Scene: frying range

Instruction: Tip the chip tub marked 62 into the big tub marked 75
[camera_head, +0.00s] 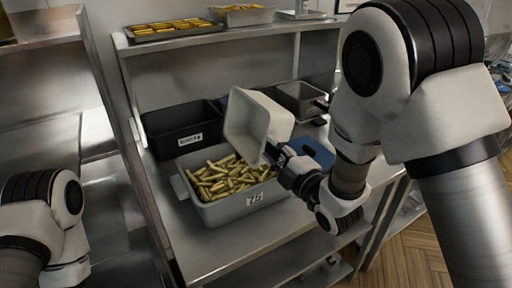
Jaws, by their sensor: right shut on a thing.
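The big grey tub marked 75 (222,209) stands on the steel table, with many yellow chips (226,179) in it. A smaller light grey tub (246,117) is held tilted on its side above the right part of the big tub, its open mouth facing left and its inside looking empty. Its number is not visible. My right gripper (276,156) is shut on this small tub at its lower edge. My left arm shows at the lower left, but its gripper is not in view.
A black bin (168,129) with a white label stands behind the big tub. A small dark grey container (302,97) and a blue item (318,151) are at the right. Trays of golden food (174,29) sit on the upper shelf. The table's front left is bare.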

